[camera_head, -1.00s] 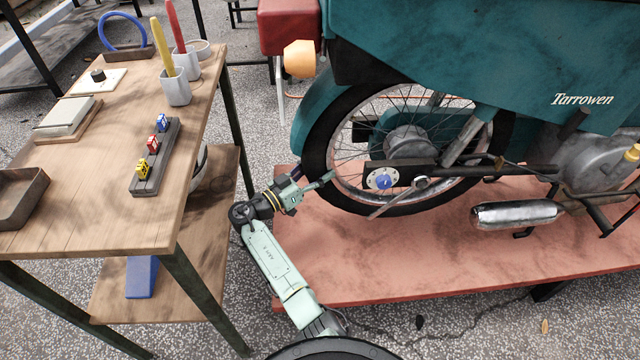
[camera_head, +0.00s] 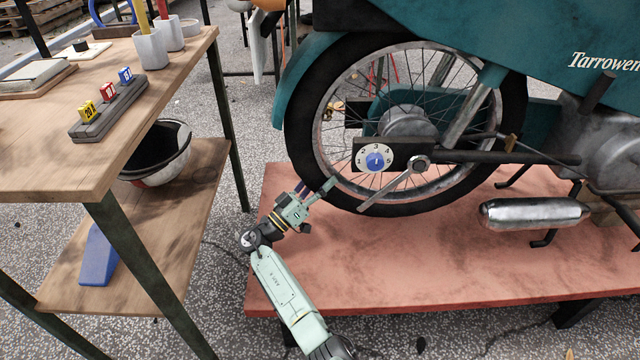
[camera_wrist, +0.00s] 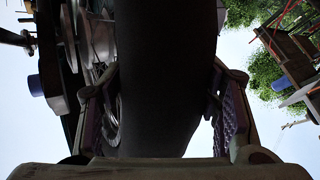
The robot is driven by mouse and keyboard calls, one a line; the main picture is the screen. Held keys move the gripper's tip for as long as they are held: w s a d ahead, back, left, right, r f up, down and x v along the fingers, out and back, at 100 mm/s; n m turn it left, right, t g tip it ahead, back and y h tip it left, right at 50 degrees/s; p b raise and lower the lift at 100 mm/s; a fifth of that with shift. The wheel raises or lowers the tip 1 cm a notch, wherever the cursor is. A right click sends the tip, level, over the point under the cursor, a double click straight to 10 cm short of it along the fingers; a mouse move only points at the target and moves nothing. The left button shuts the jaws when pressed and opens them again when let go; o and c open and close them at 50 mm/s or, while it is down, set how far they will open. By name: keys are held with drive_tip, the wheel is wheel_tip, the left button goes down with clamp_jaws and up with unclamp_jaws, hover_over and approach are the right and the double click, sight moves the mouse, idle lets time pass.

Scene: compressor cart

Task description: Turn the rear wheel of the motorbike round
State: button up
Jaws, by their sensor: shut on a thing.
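The rear wheel (camera_head: 303,130) of the teal motorbike (camera_head: 540,45) stands upright over the red platform, with a black tyre, wire spokes and a grey hub. My gripper (camera_head: 325,188) is at the lower left of the wheel. In the wrist view the dark tyre (camera_wrist: 160,80) runs between the two fingers of my gripper (camera_wrist: 160,112), which is shut on it. A dial plate with a blue centre (camera_head: 375,160) sits at the axle. The tyre's far side is mostly hidden.
The red platform (camera_head: 400,255) lies under the bike. A silver exhaust (camera_head: 535,213) is to the right. A wooden table (camera_head: 60,150) stands at left, with a helmet (camera_head: 160,155) and blue wedge (camera_head: 98,258) on its lower shelf.

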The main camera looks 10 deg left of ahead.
drive_tip(key=shift+d+f+b, duration=0.3)
drive_tip(key=shift+d+f, duration=0.05)
drive_tip(key=shift+f, duration=0.05)
drive_tip(key=o, duration=1.7)
drive_tip(key=shift+r, duration=0.15)
